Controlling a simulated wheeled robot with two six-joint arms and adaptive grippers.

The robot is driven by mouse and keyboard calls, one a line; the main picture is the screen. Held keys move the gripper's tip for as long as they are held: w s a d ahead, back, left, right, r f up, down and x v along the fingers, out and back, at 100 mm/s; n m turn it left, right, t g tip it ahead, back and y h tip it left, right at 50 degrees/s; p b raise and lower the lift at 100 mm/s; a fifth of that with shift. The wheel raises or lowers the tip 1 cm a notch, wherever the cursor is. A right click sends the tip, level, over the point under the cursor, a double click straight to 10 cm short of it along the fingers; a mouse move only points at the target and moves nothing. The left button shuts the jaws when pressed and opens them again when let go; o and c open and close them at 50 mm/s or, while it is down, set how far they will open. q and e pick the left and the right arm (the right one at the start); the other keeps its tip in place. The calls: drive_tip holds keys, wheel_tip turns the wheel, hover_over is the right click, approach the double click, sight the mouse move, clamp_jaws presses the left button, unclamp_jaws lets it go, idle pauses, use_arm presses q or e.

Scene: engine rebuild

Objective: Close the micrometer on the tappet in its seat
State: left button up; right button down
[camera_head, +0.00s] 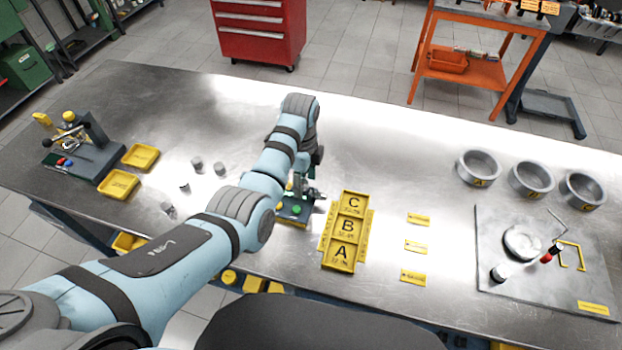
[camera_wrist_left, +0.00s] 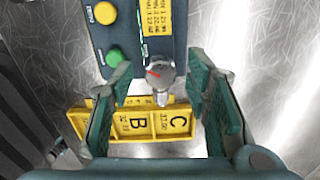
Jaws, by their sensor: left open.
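The micrometer station (camera_head: 292,210) stands mid-table, largely hidden by my left arm in the head view. In the left wrist view its grey-blue base (camera_wrist_left: 135,62) carries a yellow button, a green button and a yellow label. A round silver part with a red mark (camera_wrist_left: 159,75), apparently the micrometer's knob, lies between the green fingers of my left gripper (camera_wrist_left: 160,85). These fingers are open, one on each side of it and apart from it. The left gripper (camera_head: 306,186) is over the station in the head view. I cannot make out a tappet in the seat. My right gripper is not in view.
A yellow A-B-C tray (camera_head: 329,262) lies right of the station; it also shows in the left wrist view (camera_wrist_left: 75,122). Several small metal cylinders (camera_head: 220,168) stand to the left. Yellow labels (camera_head: 418,219), grey rings (camera_head: 531,179) and a plate (camera_head: 500,225) lie to the right.

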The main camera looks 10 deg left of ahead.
use_arm(q)
drive_tip(key=shift+w+a+f, duration=0.15)
drive_tip(key=shift+w+f, duration=0.2)
drive_tip(key=shift+w, duration=0.15)
drive_tip(key=shift+s+r, duration=0.1)
drive_tip(key=shift+s, duration=0.05)
drive_tip(key=shift+c, duration=0.9)
drive_tip(key=shift+s+r, duration=0.15)
drive_tip(key=shift+s, duration=0.1)
drive_tip(key=shift+c, duration=1.4)
drive_tip(key=shift+s, duration=0.2)
clamp_jaws()
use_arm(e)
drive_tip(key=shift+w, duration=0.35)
